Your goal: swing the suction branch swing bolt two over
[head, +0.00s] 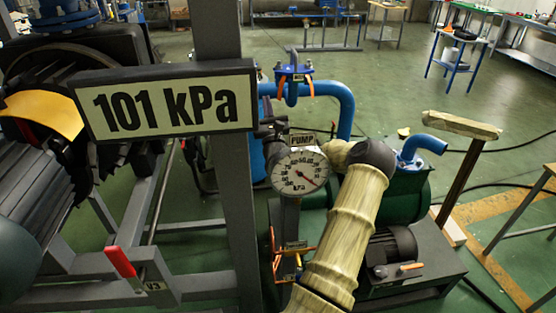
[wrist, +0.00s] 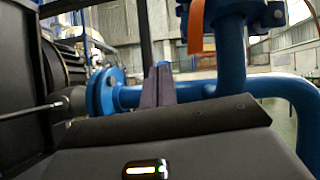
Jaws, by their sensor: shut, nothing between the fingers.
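The suction branch (head: 293,75) is a blue flanged pipe fitting behind the gauge in the head view. Two orange swing bolts show on it, one on the left (head: 282,87) and one on the right (head: 309,85); I cannot tell which is number two. In the wrist view one orange bolt (wrist: 195,28) hangs beside the blue fitting at the top. My gripper (wrist: 158,84) shows two dark fingers close together, shut and empty, in front of the blue pipe, left of and below that bolt. In the head view my fingers are hard to make out behind the gauge.
A pressure gauge (head: 300,172) and PUMP label stand in front of the branch. A "101 kPa" sign (head: 165,100) and grey frame post (head: 222,180) stand left. A blue flange (wrist: 103,92) lies left of my fingers. Blue pipe (wrist: 285,88) runs right.

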